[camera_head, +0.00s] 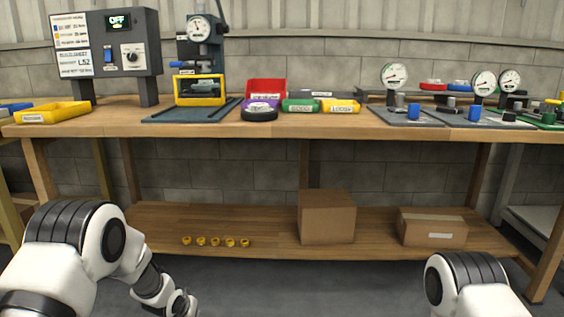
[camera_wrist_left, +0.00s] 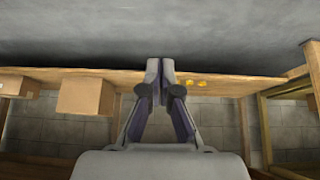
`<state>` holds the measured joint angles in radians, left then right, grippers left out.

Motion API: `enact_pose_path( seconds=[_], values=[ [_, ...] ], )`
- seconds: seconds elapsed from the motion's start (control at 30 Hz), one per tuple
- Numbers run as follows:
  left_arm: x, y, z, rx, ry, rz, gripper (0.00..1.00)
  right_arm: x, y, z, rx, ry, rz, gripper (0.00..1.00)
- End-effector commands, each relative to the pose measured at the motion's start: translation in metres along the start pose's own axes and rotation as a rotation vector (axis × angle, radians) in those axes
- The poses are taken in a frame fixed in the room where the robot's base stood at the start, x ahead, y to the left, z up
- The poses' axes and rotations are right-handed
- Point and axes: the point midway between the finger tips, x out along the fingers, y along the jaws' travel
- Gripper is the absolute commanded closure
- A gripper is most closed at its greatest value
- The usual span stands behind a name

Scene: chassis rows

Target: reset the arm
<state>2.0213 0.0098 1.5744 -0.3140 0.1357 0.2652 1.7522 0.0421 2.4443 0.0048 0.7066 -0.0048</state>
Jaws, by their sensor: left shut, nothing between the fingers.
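My left arm (camera_head: 85,245) comes in from the lower left of the head view, bent downward in front of the workbench, with its far end cut off by the bottom edge. In the left wrist view my left gripper (camera_wrist_left: 161,68) is shut and empty, its two fingertips together. It appears in front of the lower shelf. My right arm (camera_head: 470,280) shows only as a white and dark joint at the lower right of the head view. My right gripper is out of the picture.
The wooden workbench (camera_head: 300,128) carries a control box (camera_head: 107,45), a press (camera_head: 200,60), colored bins and several gauges. Its lower shelf (camera_head: 270,235) holds two cardboard boxes (camera_head: 326,217) (camera_head: 432,228) and several small yellow parts (camera_head: 215,241). The floor in front is clear.

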Motion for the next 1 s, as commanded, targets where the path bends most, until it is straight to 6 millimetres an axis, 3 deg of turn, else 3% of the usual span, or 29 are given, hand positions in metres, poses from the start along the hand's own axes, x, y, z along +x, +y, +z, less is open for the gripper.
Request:
enact_pose_path(
  seconds=[0.03,0.1,0.17,0.2,0.3,0.4,0.5,0.67,0.7,0.77,1.0],
  values=[
    [0.002,0.001,0.044,-0.015,-0.076,0.007,1.0,-0.011,0.0,0.0,0.0,-0.001,0.0,0.1],
    [0.002,0.004,0.109,-0.037,-0.175,0.016,1.0,-0.018,0.0,0.001,-0.001,-0.003,0.0,0.1],
    [-0.004,0.006,0.164,-0.058,-0.259,0.021,1.0,-0.023,0.0,0.001,-0.001,-0.004,-0.001,0.1],
    [-0.011,0.008,0.198,-0.071,-0.312,0.022,1.0,-0.027,0.0,0.001,-0.001,-0.005,-0.001,0.1],
    [-0.038,0.012,0.274,-0.099,-0.43,0.021,1.0,-0.033,-0.001,0.002,-0.001,-0.007,-0.001,0.1],
    [-0.07,0.015,0.331,-0.12,-0.52,0.015,1.0,-0.038,-0.001,0.003,-0.002,-0.009,-0.001,0.1],
    [-0.105,0.017,0.373,-0.135,-0.591,0.003,1.0,-0.04,-0.001,0.003,-0.002,-0.011,-0.002,0.1],
    [-0.169,0.016,0.417,-0.131,-0.648,-0.031,1.0,-0.039,-0.001,0.004,-0.002,-0.014,-0.003,0.1],
    [-0.168,0.012,0.41,-0.106,-0.593,-0.043,1.0,-0.039,-0.001,0.005,-0.001,-0.015,-0.003,0.1],
    [-0.189,0.012,0.389,-0.084,-0.573,-0.035,1.0,-0.069,-0.001,0.005,-0.001,-0.017,-0.003,0.1],
    [-0.252,0.014,0.347,-0.087,-0.576,-0.034,1.0,-0.146,-0.002,0.003,-0.001,-0.015,-0.003,0.1]
  ],
)
